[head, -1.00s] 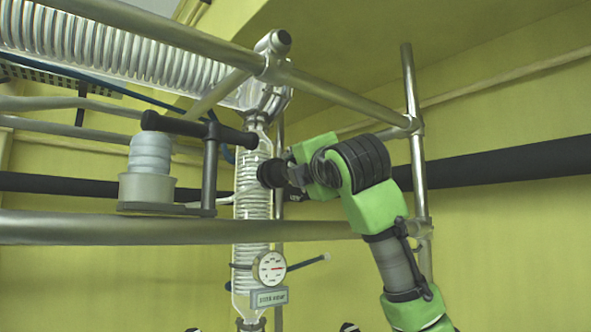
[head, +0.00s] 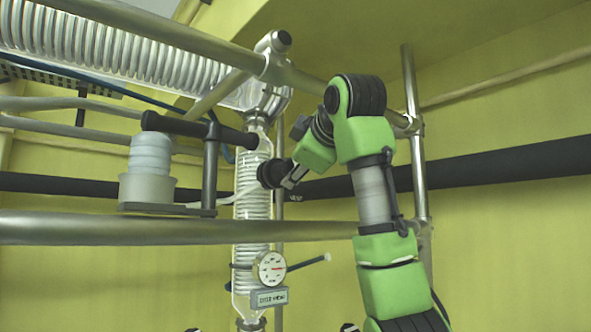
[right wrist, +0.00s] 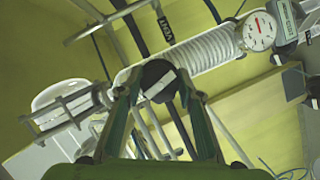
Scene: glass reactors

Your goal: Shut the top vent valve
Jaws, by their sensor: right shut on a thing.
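The top vent valve shows as a round black knob (head: 269,173) in front of the vertical glass coil column in the head view. In the right wrist view the knob (right wrist: 157,79) has a white bar across its face and sits between my fingers. My right gripper (right wrist: 161,88) is shut on this knob, one finger on each side. In the head view the right gripper (head: 288,176) reaches the knob from the right, and its fingertips are small and partly hidden. My left gripper is in neither current view.
Metal frame bars (head: 180,229) cross in front of and above the column. A dial gauge (head: 270,267) hangs on the column below the knob. A black handle (head: 210,165) and a whitish cylinder (head: 148,165) are to the left. Open space lies at right.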

